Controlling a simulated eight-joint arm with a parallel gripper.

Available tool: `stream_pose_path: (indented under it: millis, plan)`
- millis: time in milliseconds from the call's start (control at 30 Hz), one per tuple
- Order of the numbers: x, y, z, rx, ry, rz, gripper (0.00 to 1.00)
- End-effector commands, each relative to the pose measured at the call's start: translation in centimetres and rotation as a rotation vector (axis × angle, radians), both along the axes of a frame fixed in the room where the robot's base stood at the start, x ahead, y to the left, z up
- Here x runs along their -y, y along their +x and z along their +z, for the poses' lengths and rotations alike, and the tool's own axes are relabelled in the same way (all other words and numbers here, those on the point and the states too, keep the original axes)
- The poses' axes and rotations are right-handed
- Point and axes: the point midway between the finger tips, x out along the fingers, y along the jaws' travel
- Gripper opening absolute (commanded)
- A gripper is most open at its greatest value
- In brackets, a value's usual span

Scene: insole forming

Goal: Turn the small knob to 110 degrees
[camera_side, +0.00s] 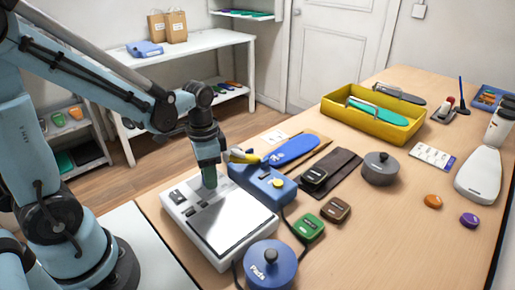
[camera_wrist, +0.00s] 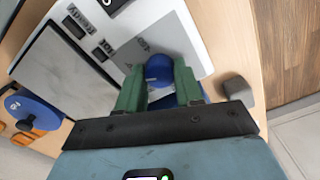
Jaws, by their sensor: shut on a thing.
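The small knob (camera_wrist: 159,68) is blue and sits on a grey marked plate (camera_wrist: 145,52) on the white device (camera_wrist: 195,38). In the wrist view my gripper (camera_wrist: 160,82) has its green fingers on either side of the knob, shut on it. In the side view my gripper (camera_side: 209,180) reaches down to the back part of the white device (camera_side: 177,204), and its fingers hide the knob. The marks on the plate are too blurred to read, so I cannot tell the knob's angle.
A blue box (camera_side: 262,182) with a yellow button stands just right of my gripper. The device's flat grey panel (camera_side: 234,222) lies in front. A blue lidded pot (camera_side: 270,268), green (camera_side: 308,228) and brown boxes are nearby. A yellow tray (camera_side: 372,122) stands farther back.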

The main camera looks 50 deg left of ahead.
Motion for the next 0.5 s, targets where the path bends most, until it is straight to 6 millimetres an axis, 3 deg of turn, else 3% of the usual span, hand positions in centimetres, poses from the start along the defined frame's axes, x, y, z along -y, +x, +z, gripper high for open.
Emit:
stream_pose_path:
  millis: [500]
  plan:
    - [0.00, 0.02, 0.02, 0.000, 0.000, -0.138, 0.05]
